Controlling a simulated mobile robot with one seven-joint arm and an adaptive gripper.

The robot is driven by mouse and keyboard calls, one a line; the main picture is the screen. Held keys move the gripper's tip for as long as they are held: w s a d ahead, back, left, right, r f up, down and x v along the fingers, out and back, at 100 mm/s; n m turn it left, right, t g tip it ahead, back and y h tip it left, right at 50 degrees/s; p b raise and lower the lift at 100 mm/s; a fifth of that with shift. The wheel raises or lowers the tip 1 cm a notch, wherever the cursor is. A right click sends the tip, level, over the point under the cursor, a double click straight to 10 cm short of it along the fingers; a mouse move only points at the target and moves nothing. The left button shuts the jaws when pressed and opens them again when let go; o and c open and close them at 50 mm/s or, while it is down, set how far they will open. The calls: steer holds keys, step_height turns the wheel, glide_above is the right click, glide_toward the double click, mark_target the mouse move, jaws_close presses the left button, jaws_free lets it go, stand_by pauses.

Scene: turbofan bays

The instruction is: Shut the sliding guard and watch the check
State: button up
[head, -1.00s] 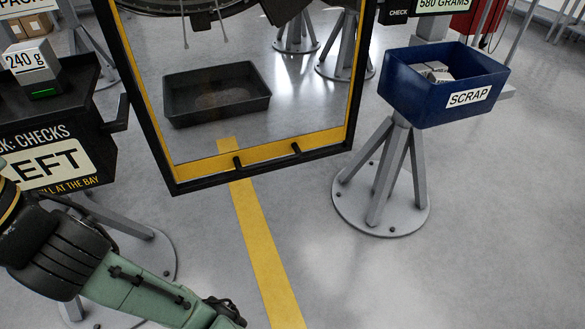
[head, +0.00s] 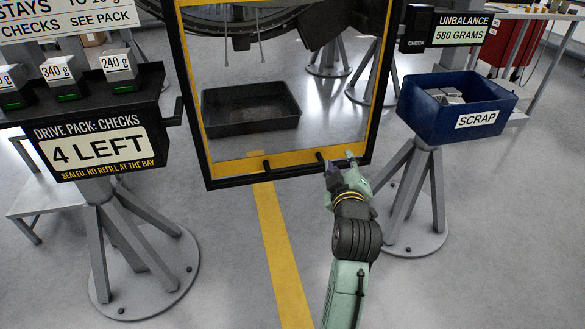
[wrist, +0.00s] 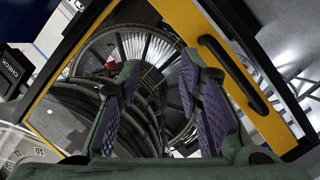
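The sliding guard (head: 230,164) is a clear panel with a yellow border and a black outer frame, in the upper middle of the head view. Dark handle stubs stick out of its lower yellow border. In the wrist view the guard's black handle (wrist: 232,72) sits on the yellow strip, right of my fingers and not between them. My gripper (head: 341,166) is at the guard's lower right corner; contact cannot be told. In the wrist view my gripper (wrist: 162,70) is open and empty. The check display (head: 460,32) reads unbalance 580 grams, beside a CHECK box (head: 416,43).
A blue scrap bin (head: 435,128) on a stand is close right of my arm. A drive pack stand (head: 60,130) with labelled weights stands at left. A black tray (head: 250,122) and bladed fan (wrist: 140,48) show through the guard. The floor in front is clear.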

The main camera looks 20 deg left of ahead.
mark_target(291, 167)
steer(key=s+a+f+n+g+y, duration=0.2)
steer(key=s+a+f+n+y, duration=0.3)
steer(key=a+n, duration=0.5)
steer(key=shift+n+h, duration=0.6)
steer(key=shift+n, duration=0.3)
steer(key=p+x, duration=0.1)
steer(key=x, duration=0.4)
steer(key=d+p+x, duration=0.1)
steer(key=x, duration=0.2)
steer(key=shift+w+a+f+p, duration=0.1)
steer(key=shift+w+f+p, duration=0.2)
steer(key=shift+w+f, duration=0.05)
steer(key=shift+c, duration=0.2)
jaws_close()
